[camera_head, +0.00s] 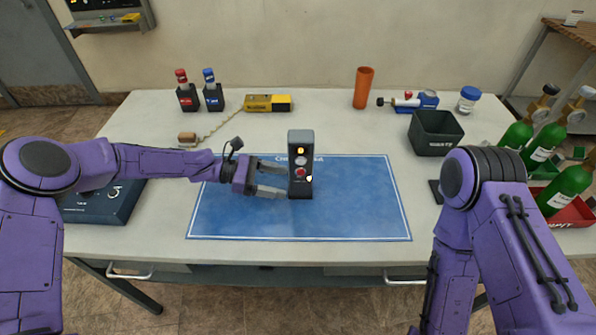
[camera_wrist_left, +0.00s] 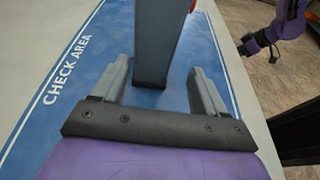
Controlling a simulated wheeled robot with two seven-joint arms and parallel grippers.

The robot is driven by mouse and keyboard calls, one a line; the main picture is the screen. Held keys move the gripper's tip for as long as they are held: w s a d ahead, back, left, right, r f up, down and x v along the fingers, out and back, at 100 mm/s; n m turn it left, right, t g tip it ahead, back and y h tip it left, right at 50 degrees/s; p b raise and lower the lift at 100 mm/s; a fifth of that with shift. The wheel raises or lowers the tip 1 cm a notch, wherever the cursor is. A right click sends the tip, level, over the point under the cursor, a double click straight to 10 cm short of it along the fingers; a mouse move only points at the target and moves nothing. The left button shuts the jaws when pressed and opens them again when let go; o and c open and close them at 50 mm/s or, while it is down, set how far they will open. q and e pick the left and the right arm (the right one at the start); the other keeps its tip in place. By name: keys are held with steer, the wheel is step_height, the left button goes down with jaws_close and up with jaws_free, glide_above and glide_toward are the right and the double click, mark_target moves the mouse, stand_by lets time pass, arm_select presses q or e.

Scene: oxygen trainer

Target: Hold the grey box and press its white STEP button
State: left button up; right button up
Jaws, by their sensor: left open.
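The grey box (camera_head: 301,142) stands upright on the blue mat (camera_head: 350,215). Its dark front panel carries a yellow lamp at the top, a pale round part below it, a red round part and a small white button (camera_head: 309,178) low on the right. My left gripper (camera_head: 286,179) is open at the left side of the box, its fingers pointing at it. In the left wrist view the box (camera_wrist_left: 160,45) rises between and just beyond the two open fingers (camera_wrist_left: 160,85). My right gripper is out of view; only the right arm shows.
A yellow device (camera_head: 268,103), an orange cup (camera_head: 362,88) and a black bin (camera_head: 435,132) stand farther back. A dark blue case (camera_head: 100,205) lies under my left arm. The mat's right part is clear.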

mark_target(296, 184)
arm_select(q)
steer(key=d+f, duration=0.1)
steer(key=w+d+f+b, duration=0.1)
steer(key=d, duration=0.2)
steer(key=shift+w+f+b, duration=0.2)
steer(key=shift+f+b, duration=0.15)
steer(key=shift+f, duration=0.05)
steer(key=shift+d, duration=0.35)
steer(key=shift+s+d+r, duration=0.2)
steer(key=shift+s+d, duration=0.05)
steer(key=shift+s, duration=0.05)
steer(key=shift+w, duration=0.1)
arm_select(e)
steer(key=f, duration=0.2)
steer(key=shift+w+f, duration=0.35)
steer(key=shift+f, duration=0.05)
arm_select(q)
steer(key=c, duration=0.7)
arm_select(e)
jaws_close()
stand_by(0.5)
